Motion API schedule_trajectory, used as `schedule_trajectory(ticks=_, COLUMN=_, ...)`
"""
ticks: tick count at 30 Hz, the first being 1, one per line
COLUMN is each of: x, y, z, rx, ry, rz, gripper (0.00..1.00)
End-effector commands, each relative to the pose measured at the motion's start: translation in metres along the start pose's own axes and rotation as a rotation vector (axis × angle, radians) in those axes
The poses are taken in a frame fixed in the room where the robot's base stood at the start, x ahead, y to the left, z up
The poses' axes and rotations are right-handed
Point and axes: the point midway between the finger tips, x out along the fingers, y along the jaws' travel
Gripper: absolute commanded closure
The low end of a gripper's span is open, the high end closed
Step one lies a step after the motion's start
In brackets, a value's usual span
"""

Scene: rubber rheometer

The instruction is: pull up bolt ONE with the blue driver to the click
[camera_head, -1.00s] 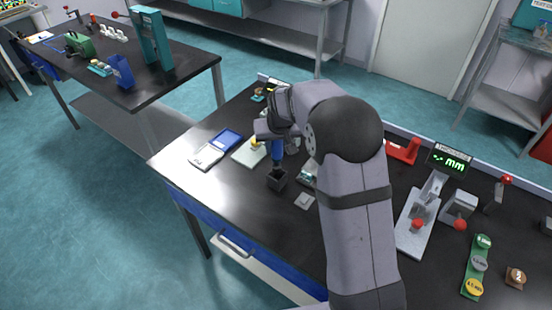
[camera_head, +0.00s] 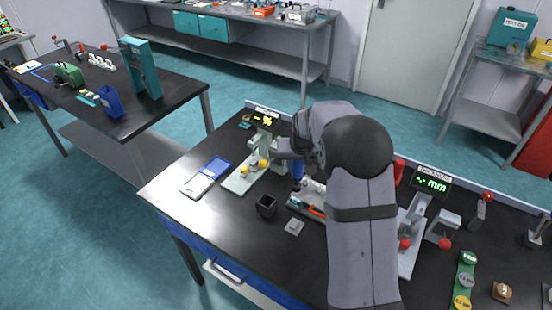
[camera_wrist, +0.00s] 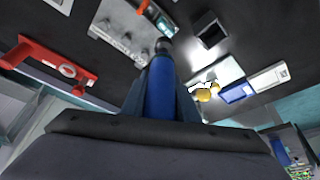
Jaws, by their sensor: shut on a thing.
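My gripper (camera_head: 297,163) is shut on the blue driver (camera_wrist: 160,88); the driver's blue handle (camera_head: 297,176) also shows in the head view. The driver's dark tip (camera_wrist: 163,46) is apart from the black square cup (camera_head: 266,206), which is empty in the wrist view (camera_wrist: 210,33). The driver hangs over the bench beside a pale metal fixture (camera_head: 311,188) with small round fittings, partly hidden by my arm. The fixture also shows in the wrist view (camera_wrist: 118,30), just beyond the tip. I cannot tell which fitting is bolt ONE.
A pale green device with yellow knobs (camera_head: 245,177) and a blue-and-white tablet (camera_head: 205,176) lie left. A red bracket (camera_wrist: 45,65) shows in the wrist view. A thickness gauge (camera_head: 410,235) stands right of my arm.

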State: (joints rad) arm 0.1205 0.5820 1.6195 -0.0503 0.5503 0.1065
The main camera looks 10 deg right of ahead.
Motion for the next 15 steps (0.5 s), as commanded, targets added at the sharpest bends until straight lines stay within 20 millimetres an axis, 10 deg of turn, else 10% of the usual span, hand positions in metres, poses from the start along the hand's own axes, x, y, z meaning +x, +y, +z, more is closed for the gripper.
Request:
schedule_trajectory(ticks=7, x=0.005, y=0.047, z=-0.023, rx=0.091, ry=0.008, rz=0.038, gripper=1.0)
schedule_trajectory(ticks=15, x=0.008, y=0.043, z=-0.051, rx=0.017, ry=0.011, rz=0.007, gripper=1.0)
